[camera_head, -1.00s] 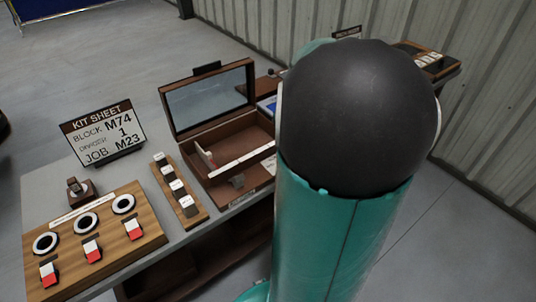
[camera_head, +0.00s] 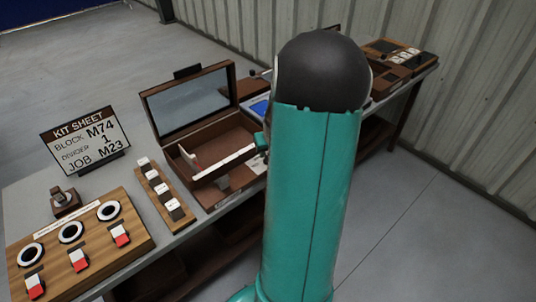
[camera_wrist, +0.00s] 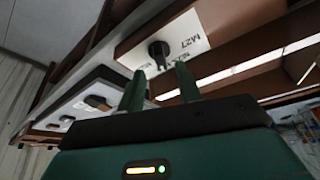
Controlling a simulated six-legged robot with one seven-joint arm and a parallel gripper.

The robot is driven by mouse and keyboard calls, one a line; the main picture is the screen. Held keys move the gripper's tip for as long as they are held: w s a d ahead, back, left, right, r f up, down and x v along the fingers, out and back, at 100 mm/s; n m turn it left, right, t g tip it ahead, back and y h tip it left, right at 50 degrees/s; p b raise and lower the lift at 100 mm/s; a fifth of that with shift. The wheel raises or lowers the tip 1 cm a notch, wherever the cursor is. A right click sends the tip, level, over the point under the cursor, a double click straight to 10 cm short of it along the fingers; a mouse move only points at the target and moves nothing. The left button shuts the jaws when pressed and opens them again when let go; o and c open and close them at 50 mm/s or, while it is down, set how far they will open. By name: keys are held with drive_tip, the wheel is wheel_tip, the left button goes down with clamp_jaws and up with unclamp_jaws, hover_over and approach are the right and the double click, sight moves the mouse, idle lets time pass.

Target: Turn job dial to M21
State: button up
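The job dial is a black round knob (camera_wrist: 158,50) on a white plate (camera_wrist: 190,32) with printed marks; one reads M27, others are too small to read. My gripper (camera_wrist: 159,70) points at it, with two dark green fingers apart and nothing between them. The fingertips are just short of the knob in the wrist view; I cannot tell if they touch. In the head view my arm hides the dial. The knob's pointer direction is unclear. The kit sheet (camera_head: 84,141) reads block M74, divider 1, job M23.
An open wooden case (camera_head: 222,125) stands mid-bench, left of my arm. A strip with white-topped blocks (camera_head: 162,190) and a wooden panel with rings and red-white switches (camera_head: 80,245) are nearer. Trays (camera_head: 400,60) sit at the far right end. Floor right is clear.

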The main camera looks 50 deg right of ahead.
sight(267, 156)
drive_tip(key=shift+x, duration=1.6)
drive_tip(key=shift+c, duration=0.4)
clamp_jaws()
drive_tip(key=shift+w+a+m, duration=0.1)
drive_tip(key=shift+m, duration=0.3)
drive_tip(key=m+g+h, duration=0.1)
drive_tip(key=m, duration=0.1)
drive_tip(key=shift+w+m, duration=0.1)
drive_tip(key=shift+m, duration=0.3)
drive_tip(key=shift+m+g+h, duration=0.2)
drive_tip(key=shift+m+g, duration=0.3)
drive_tip(key=shift+m, duration=0.8)
drive_tip(key=shift+m+g+h, duration=0.2)
drive_tip(key=shift+m+g, duration=0.3)
drive_tip(key=shift+m, duration=0.8)
drive_tip(key=shift+o, duration=0.4)
unclamp_jaws()
